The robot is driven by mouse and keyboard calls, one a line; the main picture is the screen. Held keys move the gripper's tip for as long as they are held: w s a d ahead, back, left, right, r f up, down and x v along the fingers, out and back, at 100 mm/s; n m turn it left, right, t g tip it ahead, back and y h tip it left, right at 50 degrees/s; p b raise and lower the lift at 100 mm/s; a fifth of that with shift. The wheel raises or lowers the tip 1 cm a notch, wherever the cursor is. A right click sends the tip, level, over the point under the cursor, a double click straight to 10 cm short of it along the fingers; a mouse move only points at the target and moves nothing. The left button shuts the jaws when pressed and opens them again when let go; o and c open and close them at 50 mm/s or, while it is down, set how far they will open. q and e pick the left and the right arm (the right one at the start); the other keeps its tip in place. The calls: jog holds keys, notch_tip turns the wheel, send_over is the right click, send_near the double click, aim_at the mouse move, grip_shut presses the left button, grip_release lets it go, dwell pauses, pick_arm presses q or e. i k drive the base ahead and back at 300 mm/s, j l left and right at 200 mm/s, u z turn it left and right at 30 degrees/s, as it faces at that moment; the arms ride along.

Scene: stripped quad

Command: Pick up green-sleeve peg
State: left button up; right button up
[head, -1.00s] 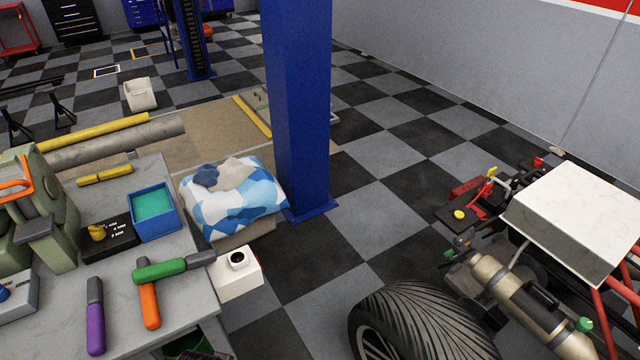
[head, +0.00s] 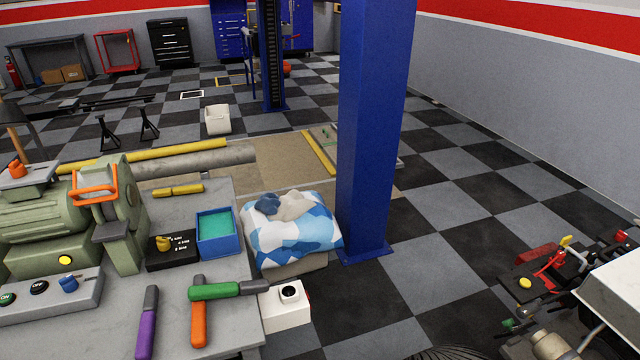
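The green-sleeve peg (head: 216,291) lies on the grey workbench (head: 110,335) near its right edge, in the head view. It lies across the upper part of an orange-sleeve peg (head: 198,325), with its dark grey end (head: 258,286) pointing right towards the bench edge. A purple-sleeve peg (head: 146,330) lies to the left, apart from both. A yellow-sleeve peg (head: 178,190) lies farther back on the bench. Neither of my grippers shows in the head view.
A green machine (head: 40,225) and a button panel (head: 50,297) fill the bench's left side. A blue tray (head: 218,246) and black box (head: 172,262) stand behind the pegs. A white box (head: 285,318) is off the right edge. A blue post (head: 375,130) stands beyond.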

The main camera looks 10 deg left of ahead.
aim_at(209, 291)
jog(key=l+u, duration=0.1)
jog(key=u, duration=0.8)
